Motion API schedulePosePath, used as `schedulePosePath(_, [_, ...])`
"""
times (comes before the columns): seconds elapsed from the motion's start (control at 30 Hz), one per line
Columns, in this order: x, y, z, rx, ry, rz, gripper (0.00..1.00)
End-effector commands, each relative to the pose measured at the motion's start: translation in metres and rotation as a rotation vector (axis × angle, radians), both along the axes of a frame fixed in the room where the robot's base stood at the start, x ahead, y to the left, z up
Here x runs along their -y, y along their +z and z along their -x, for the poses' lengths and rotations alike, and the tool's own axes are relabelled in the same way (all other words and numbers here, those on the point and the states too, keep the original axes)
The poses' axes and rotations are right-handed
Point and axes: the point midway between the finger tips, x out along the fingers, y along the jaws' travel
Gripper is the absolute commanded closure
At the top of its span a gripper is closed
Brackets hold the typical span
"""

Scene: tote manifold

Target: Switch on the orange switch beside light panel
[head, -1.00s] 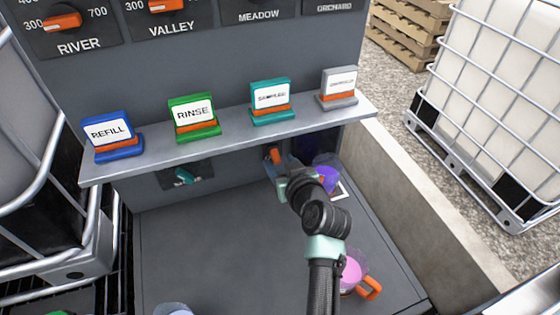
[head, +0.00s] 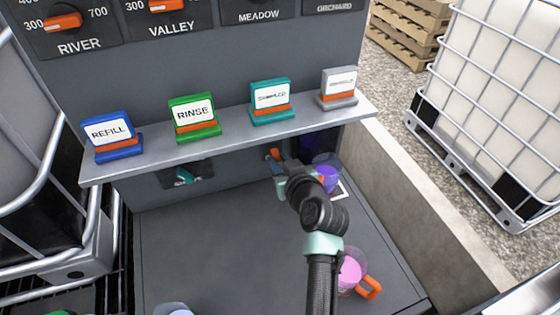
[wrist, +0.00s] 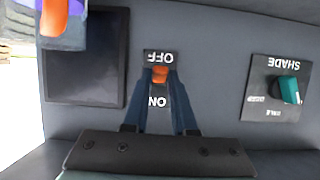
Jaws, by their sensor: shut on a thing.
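In the head view my gripper (head: 279,167) reaches under the shelf to the orange switch (head: 274,154). The dark panel (head: 322,144) is right of it, partly hidden by the shelf.
The shelf (head: 230,136) with several label holders overhangs the switch. A SHADE knob (wrist: 288,89) is on the wall to the right in the wrist view. A purple-filled vessel (head: 327,176) stands close beside my gripper. A pink one (head: 350,271) stands near my arm.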

Motion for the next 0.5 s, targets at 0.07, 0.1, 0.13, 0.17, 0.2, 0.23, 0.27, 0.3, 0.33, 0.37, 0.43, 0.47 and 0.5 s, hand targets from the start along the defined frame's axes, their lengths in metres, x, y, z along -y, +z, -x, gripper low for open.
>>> schedulePosePath(0.07, [0.0, 0.005, 0.0, -0.02, 0.002, 0.008, 1.0])
schedulePosePath(0.1, [-0.001, 0.007, -0.001, -0.034, 0.003, 0.012, 1.0])
schedulePosePath(0.13, [-0.001, 0.009, -0.001, -0.048, 0.003, 0.015, 1.0])
schedulePosePath(0.17, [-0.001, 0.01, -0.001, -0.064, 0.002, 0.021, 1.0])
schedulePosePath(0.2, [-0.001, 0.012, -0.001, -0.084, 0.004, 0.028, 1.0])
schedulePosePath(0.23, [-0.001, 0.014, -0.001, -0.1, 0.003, 0.035, 1.0])
schedulePosePath(0.27, [-0.001, 0.014, -0.001, -0.118, 0.003, 0.038, 1.0])
schedulePosePath(0.3, [-0.001, 0.015, -0.001, -0.14, 0.004, 0.047, 1.0])
schedulePosePath(0.33, [-0.001, 0.016, -0.001, -0.157, 0.004, 0.051, 1.0])
schedulePosePath(0.37, [-0.001, 0.016, -0.001, -0.174, 0.003, 0.056, 1.0])
schedulePosePath(0.43, [-0.001, 0.016, -0.002, -0.205, 0.003, 0.067, 1.0])
schedulePosePath(0.47, [-0.001, 0.016, -0.001, -0.218, 0.003, 0.071, 1.0])
schedulePosePath(0.5, [-0.001, 0.015, -0.002, -0.229, 0.002, 0.074, 1.0])
